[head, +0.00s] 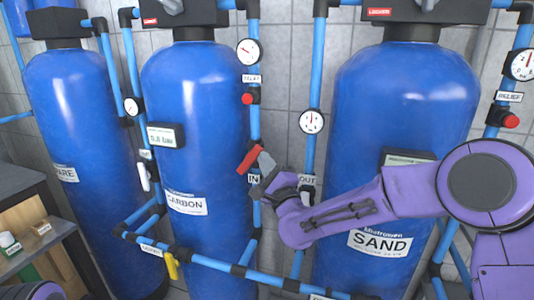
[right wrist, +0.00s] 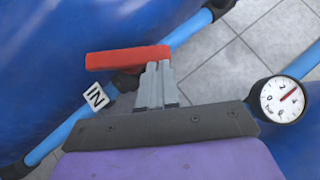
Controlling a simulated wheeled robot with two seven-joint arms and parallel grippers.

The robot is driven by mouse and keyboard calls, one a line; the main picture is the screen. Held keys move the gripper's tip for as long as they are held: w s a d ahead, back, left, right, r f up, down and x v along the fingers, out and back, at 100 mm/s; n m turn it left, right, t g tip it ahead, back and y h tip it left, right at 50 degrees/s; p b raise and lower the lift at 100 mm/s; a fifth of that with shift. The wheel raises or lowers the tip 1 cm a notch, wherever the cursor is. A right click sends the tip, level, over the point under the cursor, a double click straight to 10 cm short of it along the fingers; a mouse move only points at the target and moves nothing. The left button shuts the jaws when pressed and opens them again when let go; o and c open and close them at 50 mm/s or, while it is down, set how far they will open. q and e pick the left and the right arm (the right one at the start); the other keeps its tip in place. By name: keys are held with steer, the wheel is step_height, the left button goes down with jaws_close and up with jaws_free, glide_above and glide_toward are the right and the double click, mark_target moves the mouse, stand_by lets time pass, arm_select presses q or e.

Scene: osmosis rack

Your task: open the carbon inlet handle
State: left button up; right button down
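The carbon inlet handle is a red lever (head: 249,158) on the blue pipe right of the CARBON tank (head: 195,110), above an IN label (head: 254,180). It slants up to the right in the head view. In the right wrist view the red handle (right wrist: 127,57) lies across the picture, above the fingers. My right gripper (head: 264,172) is at the handle's right side. Its grey fingers (right wrist: 155,66) are close together, with their tips at the handle's lower edge; I see no handle clamped between them. Only a purple piece of my left arm shows at bottom left.
The SAND tank (head: 400,110) stands behind my right arm. A gauge (head: 312,121) and an OUT label (head: 307,180) are on the neighbouring pipe. A yellow handle (head: 171,265) is low at the carbon tank. A wooden shelf (head: 40,246) stands at left.

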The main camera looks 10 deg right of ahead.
mark_target(256, 147)
steer(key=r+n+g+p, duration=0.1)
steer(key=n+p, duration=0.1)
steer(key=p, duration=0.1)
steer(key=r+n+g+p, duration=0.1)
steer(key=p, duration=0.1)
steer(key=shift+w+a+r+g+y, duration=0.2)
steer(key=shift+a+r+g+y, duration=0.05)
steer(key=shift+r+g+y, duration=0.05)
steer(key=shift+w+a+r+n+g+p, duration=0.1)
steer(key=shift+w+a+n+g+p, duration=0.1)
steer(key=shift+n+g+p, duration=0.45)
arm_select(q)
step_height(256, 147, up, 8)
steer(key=shift+r+p, duration=0.25)
steer(key=shift+p, duration=0.2)
arm_select(e)
steer(key=shift+a, duration=0.15)
arm_select(q)
steer(key=shift+r, duration=0.1)
arm_select(e)
steer(key=shift+r+t, duration=0.1)
steer(key=shift+t, duration=0.15)
